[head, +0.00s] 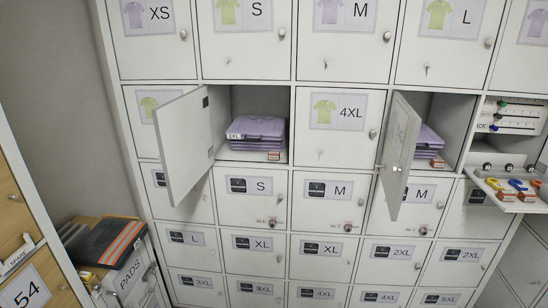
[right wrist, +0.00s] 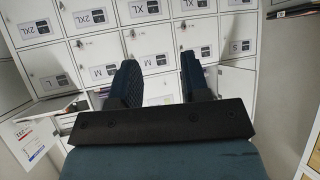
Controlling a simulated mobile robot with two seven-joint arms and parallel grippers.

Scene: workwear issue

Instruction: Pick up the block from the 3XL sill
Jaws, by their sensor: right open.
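A small orange-brown block (head: 274,155) sits at the front right edge of the open compartment left of the 4XL door, by a stack of folded lilac garments (head: 257,130). That compartment's door (head: 185,140) stands open to the left; its size label is not readable. A similar block (head: 437,162) sits on the sill of the open compartment right of 4XL, by another lilac stack (head: 428,140). My right gripper (right wrist: 160,85) is open and looks empty in the right wrist view, in front of the lockers, shown upside down. My left gripper is not in view.
The second open door (head: 398,145) sticks out between the 4XL door and the right compartment. A shelf with coloured tools (head: 510,188) juts out at the right. A cart marked PADS (head: 130,275) and a wooden cabinet (head: 25,260) stand at the left.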

